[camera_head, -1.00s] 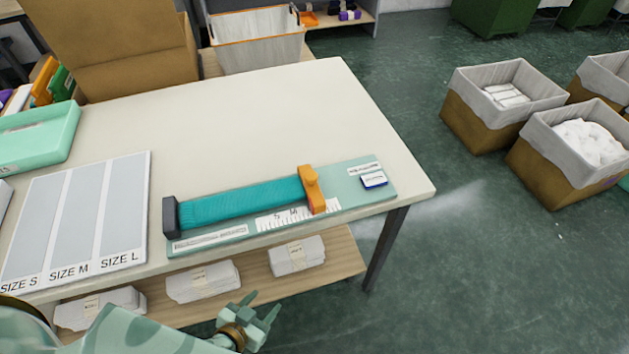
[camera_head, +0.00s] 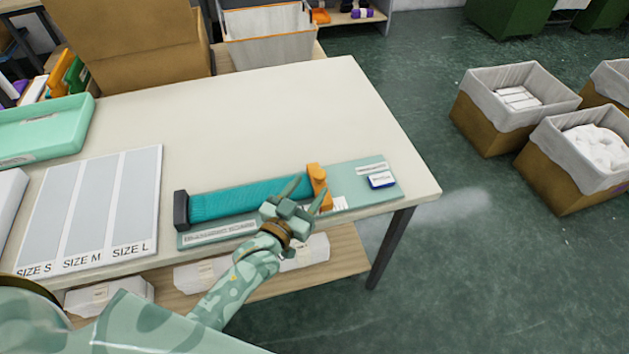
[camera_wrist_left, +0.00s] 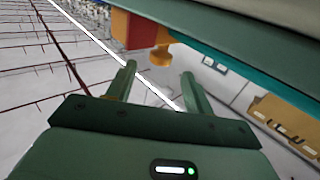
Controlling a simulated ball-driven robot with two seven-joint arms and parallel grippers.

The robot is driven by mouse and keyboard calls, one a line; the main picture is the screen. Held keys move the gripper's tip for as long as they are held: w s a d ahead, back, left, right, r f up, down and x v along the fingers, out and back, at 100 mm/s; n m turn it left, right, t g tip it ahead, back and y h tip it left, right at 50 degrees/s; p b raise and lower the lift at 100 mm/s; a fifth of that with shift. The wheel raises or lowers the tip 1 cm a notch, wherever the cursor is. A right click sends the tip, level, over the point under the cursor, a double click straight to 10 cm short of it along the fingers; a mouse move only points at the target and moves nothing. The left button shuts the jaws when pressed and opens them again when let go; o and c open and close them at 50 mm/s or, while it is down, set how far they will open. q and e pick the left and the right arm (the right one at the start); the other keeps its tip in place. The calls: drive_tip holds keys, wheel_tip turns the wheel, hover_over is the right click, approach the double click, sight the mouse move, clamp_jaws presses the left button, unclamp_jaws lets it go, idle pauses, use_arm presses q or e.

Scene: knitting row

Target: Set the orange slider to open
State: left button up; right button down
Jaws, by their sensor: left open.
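The orange slider (camera_head: 318,183) stands upright on the green measuring board (camera_head: 350,172), at the right end of the teal knitted piece (camera_head: 235,200). A dark end block (camera_head: 181,209) is at the piece's left end. My left gripper (camera_head: 306,192) is open and empty in front of the slider and hides part of the ruler and the slider's lower part. In the left wrist view the orange slider (camera_wrist_left: 162,52) is just beyond the two open fingers (camera_wrist_left: 157,85), apart from them. My right gripper is not in view.
A board with SIZE S, M and L columns (camera_head: 92,205) and a green tray (camera_head: 45,135) lie on the left of the table (camera_head: 270,110). A shelf below holds white folded packs (camera_head: 110,295). Lined boxes (camera_head: 515,105) stand on the floor at right.

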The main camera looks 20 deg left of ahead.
sight(316, 178)
use_arm(q)
drive_tip(key=shift+w+d, duration=0.2)
drive_tip(key=shift+w, duration=0.7)
drive_tip(key=shift+w+d, duration=0.15)
drive_tip(key=shift+w, duration=0.75)
drive_tip(key=shift+c, duration=0.3)
